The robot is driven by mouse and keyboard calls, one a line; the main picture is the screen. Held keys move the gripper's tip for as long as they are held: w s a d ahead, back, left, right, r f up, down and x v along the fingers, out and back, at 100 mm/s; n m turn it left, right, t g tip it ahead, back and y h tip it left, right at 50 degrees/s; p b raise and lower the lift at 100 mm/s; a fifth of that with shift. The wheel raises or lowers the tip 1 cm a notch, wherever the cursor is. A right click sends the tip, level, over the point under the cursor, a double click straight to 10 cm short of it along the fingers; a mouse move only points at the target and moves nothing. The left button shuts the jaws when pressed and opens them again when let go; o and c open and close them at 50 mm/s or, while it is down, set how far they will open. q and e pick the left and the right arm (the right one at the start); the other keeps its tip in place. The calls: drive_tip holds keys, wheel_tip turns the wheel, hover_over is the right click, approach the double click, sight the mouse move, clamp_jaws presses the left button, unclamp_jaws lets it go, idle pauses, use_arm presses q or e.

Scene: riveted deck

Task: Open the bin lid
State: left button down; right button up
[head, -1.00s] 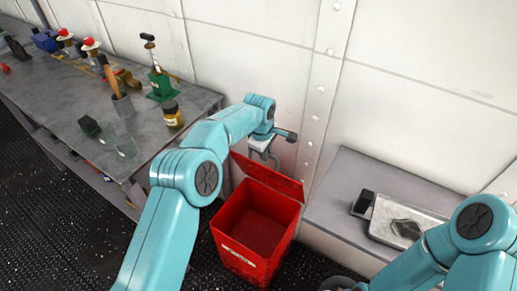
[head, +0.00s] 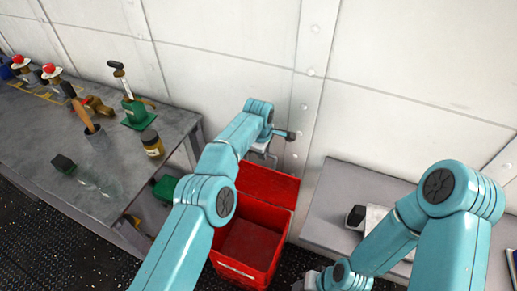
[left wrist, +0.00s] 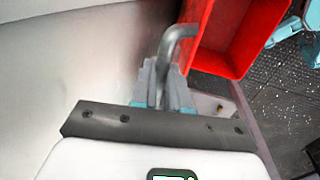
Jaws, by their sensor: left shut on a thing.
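The red bin (head: 228,264) stands on the floor by the wall, with its inside visible from above. Its red lid (head: 272,187) is raised and stands up at the bin's back edge, near the wall. My left gripper (head: 264,156) is behind the top of the lid, against the wall side. In the left wrist view my left gripper (left wrist: 163,88) is shut on a bent grey metal handle (left wrist: 181,33) beside the red lid and bin (left wrist: 225,62). My right gripper (head: 310,283) is low at the bottom edge, right of the bin, and its fingers are unclear.
A grey workbench (head: 105,205) on the left holds a yellow-labelled jar (head: 152,146), a green-based tool (head: 137,115) and other items. A low grey ledge (head: 330,210) on the right holds a tray (head: 375,218), partly hidden by my right arm. Dark floor shows left of the bin.

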use_arm(q)
drive_tip(key=shift+a+f, duration=0.1)
drive_tip(key=shift+f, duration=0.15)
drive_tip(key=c, duration=1.3)
unclamp_jaws()
drive_tip(key=shift+o, duration=0.9)
drive_tip(key=shift+w, duration=0.1)
drive_tip(key=shift+r, duration=0.15)
drive_tip(key=shift+r, duration=0.6)
drive_tip(key=s+r, duration=0.3)
drive_tip(key=r, duration=1.1)
drive_tip(key=shift+a+r+b, duration=0.3)
drive_tip(key=shift+a+b, duration=0.05)
drive_tip(key=shift+a, duration=0.05)
